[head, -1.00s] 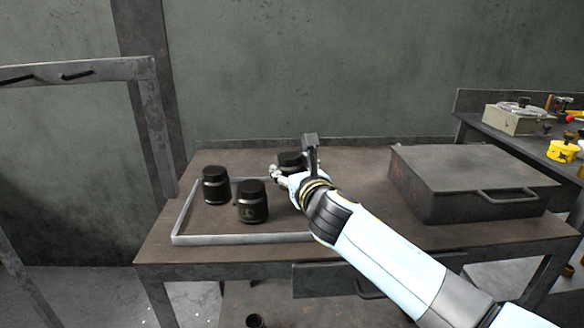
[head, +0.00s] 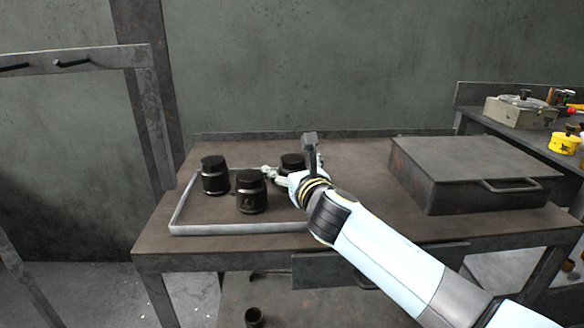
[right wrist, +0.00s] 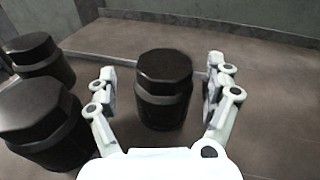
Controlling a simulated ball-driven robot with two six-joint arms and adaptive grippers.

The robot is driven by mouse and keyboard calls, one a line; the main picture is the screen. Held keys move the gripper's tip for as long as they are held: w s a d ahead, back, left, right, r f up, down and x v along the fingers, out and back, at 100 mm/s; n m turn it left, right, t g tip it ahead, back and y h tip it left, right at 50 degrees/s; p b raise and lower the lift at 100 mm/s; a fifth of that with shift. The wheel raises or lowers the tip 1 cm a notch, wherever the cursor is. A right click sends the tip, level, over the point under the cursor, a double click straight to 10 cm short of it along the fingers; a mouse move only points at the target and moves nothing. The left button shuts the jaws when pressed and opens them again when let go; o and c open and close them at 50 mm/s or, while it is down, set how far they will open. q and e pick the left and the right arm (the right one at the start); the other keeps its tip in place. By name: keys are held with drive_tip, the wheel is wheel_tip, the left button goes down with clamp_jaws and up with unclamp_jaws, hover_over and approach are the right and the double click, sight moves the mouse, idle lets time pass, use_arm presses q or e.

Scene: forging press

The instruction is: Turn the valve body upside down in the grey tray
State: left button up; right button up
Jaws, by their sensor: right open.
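Three dark, similar valve bodies stand upright, each with a blackish faceted top part. One body (head: 291,162) is at the back right of the grey tray (head: 240,228), partly hidden by my right gripper (head: 283,175). In the right wrist view this body (right wrist: 164,90) stands between the two spread fingers of the right gripper (right wrist: 158,85), with a visible gap on each side. A second body (head: 251,192) stands at the tray's middle, and a third (head: 214,175) at its left. My left gripper is out of view.
The tray sits on a brown metal table (head: 400,232). A dark lidded box (head: 470,172) with a handle stands on the right of the table. A side bench (head: 480,128) with small items is at the far right. The table's right front is clear.

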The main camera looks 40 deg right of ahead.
drive_tip(key=v, duration=1.2)
